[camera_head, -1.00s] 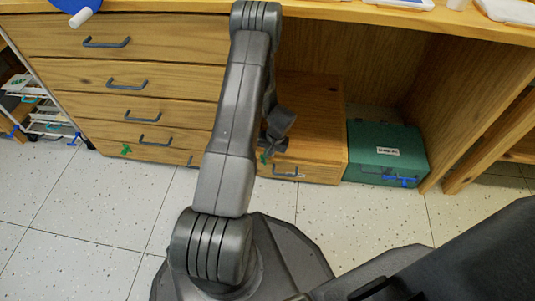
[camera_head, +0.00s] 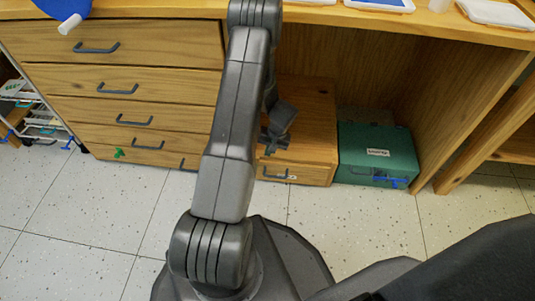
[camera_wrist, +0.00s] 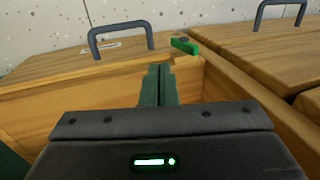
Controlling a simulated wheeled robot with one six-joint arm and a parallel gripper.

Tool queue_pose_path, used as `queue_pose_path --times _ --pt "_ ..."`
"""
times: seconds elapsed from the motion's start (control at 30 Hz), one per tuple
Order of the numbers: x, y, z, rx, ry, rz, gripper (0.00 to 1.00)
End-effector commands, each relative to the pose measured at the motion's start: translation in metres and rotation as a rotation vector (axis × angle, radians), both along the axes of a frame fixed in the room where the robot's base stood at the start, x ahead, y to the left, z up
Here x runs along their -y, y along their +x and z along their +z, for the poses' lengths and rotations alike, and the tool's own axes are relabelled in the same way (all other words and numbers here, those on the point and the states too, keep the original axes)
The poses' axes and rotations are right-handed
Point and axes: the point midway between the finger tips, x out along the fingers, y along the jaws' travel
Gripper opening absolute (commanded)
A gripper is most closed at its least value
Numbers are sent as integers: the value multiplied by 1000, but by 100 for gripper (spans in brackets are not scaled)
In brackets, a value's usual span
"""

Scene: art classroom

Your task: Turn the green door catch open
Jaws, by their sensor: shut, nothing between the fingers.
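A small green catch (camera_wrist: 185,46) sits at the front edge of a low wooden drawer unit, near its corner, in the wrist view. My gripper (camera_wrist: 159,70) is shut and empty. Its fingertips are just short of the catch and a little to its left, seemingly apart from it. In the head view my gripper (camera_head: 270,150) is in front of the low unit (camera_head: 310,110), partly behind my arm, and hides this catch. Another green catch (camera_head: 118,153) shows on the bottom drawer of the tall stack at left.
The low unit's drawer has a dark handle (camera_wrist: 121,38) with a label beside it. The tall drawer stack (camera_head: 110,75) stands close on its left. A green case (camera_head: 375,150) with a blue clip stands on its right. The speckled floor (camera_head: 70,210) in front is clear.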

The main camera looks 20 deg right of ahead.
Motion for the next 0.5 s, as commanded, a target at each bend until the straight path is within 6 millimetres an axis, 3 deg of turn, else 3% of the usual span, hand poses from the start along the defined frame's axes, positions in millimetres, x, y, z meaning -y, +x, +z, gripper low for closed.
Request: queue_pose_path --times 0.03,0.3,0.5 --pt "1 0 14 1 -1 1 0" --pt "5 -3 61 0 0 1 0" --pt "6 -4 78 -1 0 1 0"
